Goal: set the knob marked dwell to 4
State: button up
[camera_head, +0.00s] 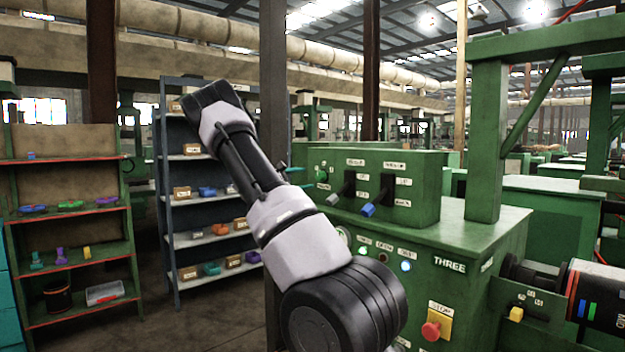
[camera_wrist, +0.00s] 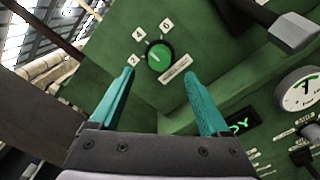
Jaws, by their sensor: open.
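A round green knob (camera_wrist: 159,57) sits on the green machine panel, with small number plates around its upper left side; they seem to read 2, 4 and 6. A pale pointer mark shows on its face, but I cannot tell which number it points at. A longer name plate (camera_wrist: 175,69) lies beside it, too small to read. My gripper (camera_wrist: 159,75) is open, its teal fingers apart, with the knob showing between and beyond the tips. Nothing is between the fingers.
On the control box (camera_head: 415,160) a grey-handled lever (camera_head: 335,198) and a blue-handled lever (camera_head: 372,208) stick out near the knob. A gauge (camera_wrist: 300,94) is at the right of the wrist view. A red stop button (camera_head: 431,330) is lower down. Shelves (camera_head: 205,215) stand left.

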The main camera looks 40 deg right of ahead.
jog(key=shift+s+a, duration=0.2)
jog(key=shift+a, duration=1.95)
jog(key=shift+s, duration=0.1)
